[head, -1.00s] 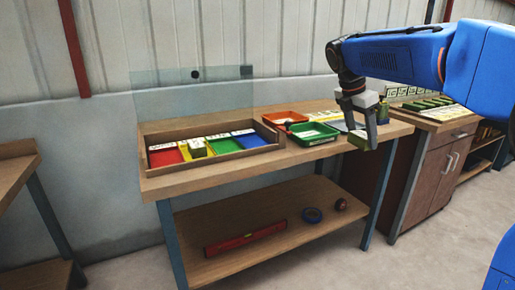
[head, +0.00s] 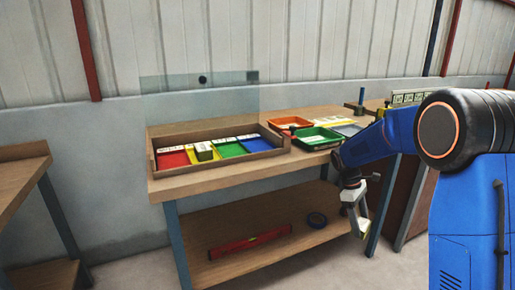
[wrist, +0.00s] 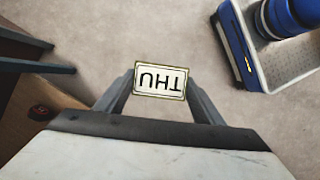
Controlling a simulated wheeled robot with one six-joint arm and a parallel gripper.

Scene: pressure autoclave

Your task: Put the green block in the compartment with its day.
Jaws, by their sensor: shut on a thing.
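My gripper (head: 359,224) hangs low in front of the right end of the workbench, below the tabletop. In the wrist view its fingers are shut on a block (wrist: 160,80). The block's white face reads THU, upside down in that view, with a thin olive-green edge. The wooden tray (head: 225,160) on the bench has a row of red (head: 173,159), yellow (head: 214,158), green (head: 228,149) and blue (head: 256,144) compartments. White labels stand at their backs, too small to read. Another block (head: 204,151) stands in the yellow compartment.
An orange bin (head: 289,122) and a green bin (head: 317,138) stand right of the tray. A clear panel (head: 200,98) rises behind the tray. Another bench (head: 20,180) stands at left.

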